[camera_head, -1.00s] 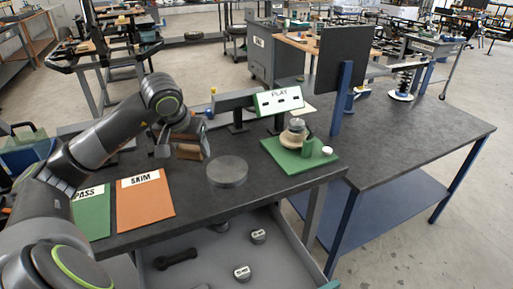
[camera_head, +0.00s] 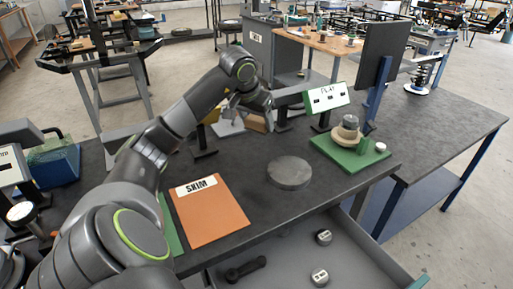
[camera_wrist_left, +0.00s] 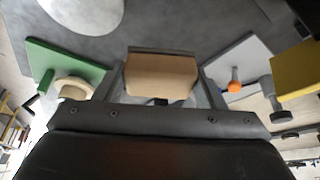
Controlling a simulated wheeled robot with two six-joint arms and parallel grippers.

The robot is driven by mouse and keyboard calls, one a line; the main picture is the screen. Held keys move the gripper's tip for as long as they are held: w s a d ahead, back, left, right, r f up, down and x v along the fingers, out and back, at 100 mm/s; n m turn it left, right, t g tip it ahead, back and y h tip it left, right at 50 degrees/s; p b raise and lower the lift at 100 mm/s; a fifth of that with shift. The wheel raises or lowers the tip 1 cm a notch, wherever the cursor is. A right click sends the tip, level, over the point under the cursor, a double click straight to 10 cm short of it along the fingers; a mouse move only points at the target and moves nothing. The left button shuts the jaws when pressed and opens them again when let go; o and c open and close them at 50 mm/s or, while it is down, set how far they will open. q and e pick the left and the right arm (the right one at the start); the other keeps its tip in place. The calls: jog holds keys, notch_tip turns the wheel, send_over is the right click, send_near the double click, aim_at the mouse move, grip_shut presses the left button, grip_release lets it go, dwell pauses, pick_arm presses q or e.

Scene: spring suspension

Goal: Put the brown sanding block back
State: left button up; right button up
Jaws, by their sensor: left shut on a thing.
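The brown sanding block (camera_head: 257,122) shows in the head view, partly hidden by my left gripper (camera_head: 252,108), near the back of the dark bench. In the left wrist view the block (camera_wrist_left: 162,75) sits between both fingers of my left gripper (camera_wrist_left: 160,88), which is shut on it. I cannot tell whether the block touches the bench. A light grey plate (camera_head: 228,127) lies left of it, and in the left wrist view the plate (camera_wrist_left: 240,62) carries a post with an orange ball. My right gripper is not in view.
A grey disc (camera_head: 289,172) and an orange SKIM mat (camera_head: 211,211) lie on the bench front. A green plate (camera_head: 340,155) with a ring part (camera_head: 346,132) is to the right. A PLAY sign (camera_head: 327,97) stands behind. An open drawer (camera_head: 290,245) is below.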

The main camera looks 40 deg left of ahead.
pick_arm(q)
jog(key=m, duration=0.1)
send_over(268, 150)
jog(key=s, duration=0.2)
jog(key=shift+h, duration=0.3)
notch_tip(268, 150, down, 6)
jog(key=shift+w+r, duration=0.1)
jog(key=shift+w+d+f+p, duration=0.15)
jog(key=shift+f+p, duration=0.15)
jog(key=shift+f, duration=0.3)
notch_tip(268, 150, down, 4)
jog(key=shift+r+p, duration=0.25)
jog(key=shift+p, duration=0.05)
jog(key=shift+f+b, duration=0.15)
jog(key=shift+b, duration=0.2)
jog(key=o, duration=1)
jog(key=shift+c, duration=0.2)
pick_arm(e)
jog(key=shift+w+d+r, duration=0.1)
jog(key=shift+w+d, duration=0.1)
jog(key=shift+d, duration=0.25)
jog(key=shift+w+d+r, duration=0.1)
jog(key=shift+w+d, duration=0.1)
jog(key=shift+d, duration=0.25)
